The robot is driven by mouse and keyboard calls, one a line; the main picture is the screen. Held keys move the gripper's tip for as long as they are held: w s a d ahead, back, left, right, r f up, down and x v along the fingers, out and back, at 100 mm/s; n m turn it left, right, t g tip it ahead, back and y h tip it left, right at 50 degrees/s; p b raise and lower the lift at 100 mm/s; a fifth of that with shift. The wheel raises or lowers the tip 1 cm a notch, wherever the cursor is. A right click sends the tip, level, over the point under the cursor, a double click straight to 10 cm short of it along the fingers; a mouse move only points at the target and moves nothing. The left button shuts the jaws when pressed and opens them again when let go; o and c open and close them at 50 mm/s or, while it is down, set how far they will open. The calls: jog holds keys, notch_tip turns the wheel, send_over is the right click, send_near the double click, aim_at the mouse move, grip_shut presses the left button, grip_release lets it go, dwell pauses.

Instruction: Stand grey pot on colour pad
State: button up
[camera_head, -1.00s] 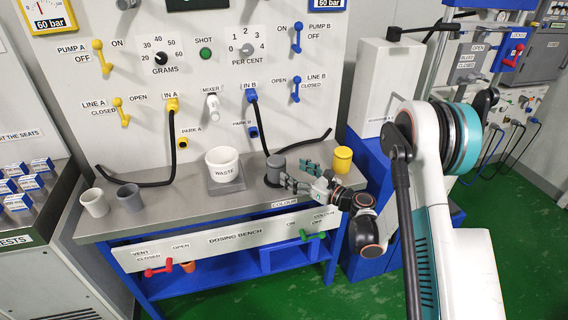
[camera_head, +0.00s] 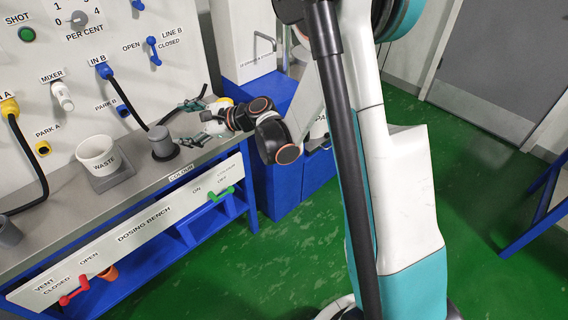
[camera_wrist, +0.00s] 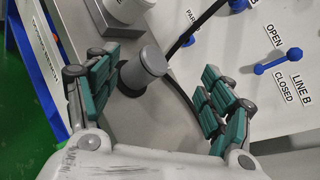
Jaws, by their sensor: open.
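A dark grey pot (camera_head: 161,141) stands upright on the dark round colour pad (camera_head: 166,156) on the bench, behind the COLOUR label. The pot also shows in the wrist view (camera_wrist: 146,69), between and beyond my fingers. My gripper (camera_head: 190,123) is open and empty, just right of the pot. In the wrist view my gripper (camera_wrist: 160,75) has its teal fingers spread wide, with a visible gap to the right finger. Whether the left finger touches the pot I cannot tell. Another grey pot (camera_head: 8,233) stands at the bench's left, cut by the picture edge.
The white WASTE pot (camera_head: 97,154) stands on its square plate (camera_head: 112,177) left of the grey pot. A black hose (camera_head: 134,112) hangs behind the grey pot. A yellow pot (camera_head: 226,102) is mostly hidden behind my gripper.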

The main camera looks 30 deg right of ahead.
jog(key=s+d+r+n+g+h, duration=0.1)
jog(key=s+d+r+n+h, duration=0.15)
jog(key=s+r+n, duration=0.4)
jog(key=s+d+r+n+g+h, duration=0.1)
jog(key=s+d+r+n+h, duration=0.2)
jog(key=s, duration=0.6)
jog(key=s+d+n+h, duration=0.2)
jog(key=s+d+n, duration=0.2)
jog(key=s, duration=0.5)
jog(key=s+d+f+n+h, duration=0.1)
jog(key=s+d+n+h, duration=0.2)
jog(key=s+n, duration=0.3)
jog(key=s+d, duration=0.1)
jog(key=s, duration=0.1)
jog(key=shift+s+d+f, duration=0.15)
jog(key=shift+s+d, duration=0.15)
jog(key=shift+s, duration=0.1)
